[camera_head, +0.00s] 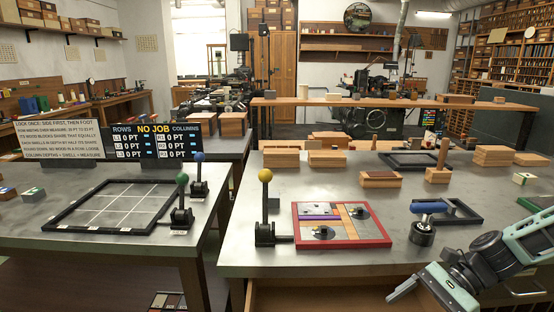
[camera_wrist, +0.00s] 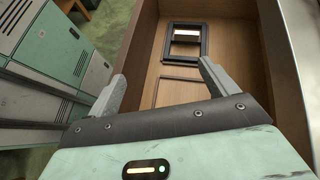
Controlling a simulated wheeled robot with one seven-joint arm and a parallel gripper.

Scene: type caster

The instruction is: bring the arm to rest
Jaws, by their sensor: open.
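My arm reaches in from the right of the head view, bent low at the front edge of the right-hand metal table (camera_head: 300,258). My gripper (camera_wrist: 163,88) is open, with its two grey fingers apart and nothing between them in the wrist view. It points down over an open wooden drawer (camera_wrist: 148,45). In the head view only part of the gripper shows at the bottom right, with one grey finger clear near the table edge.
The drawer holds a dark frame (camera_wrist: 187,42) with a pale piece. On the table are a red-rimmed tray (camera_head: 388,243), a yellow-knobbed lever (camera_head: 265,208), a blue-handled tool (camera_head: 423,232) and wooden blocks (camera_head: 380,180). A gridded frame (camera_head: 62,222) lies on the left table.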

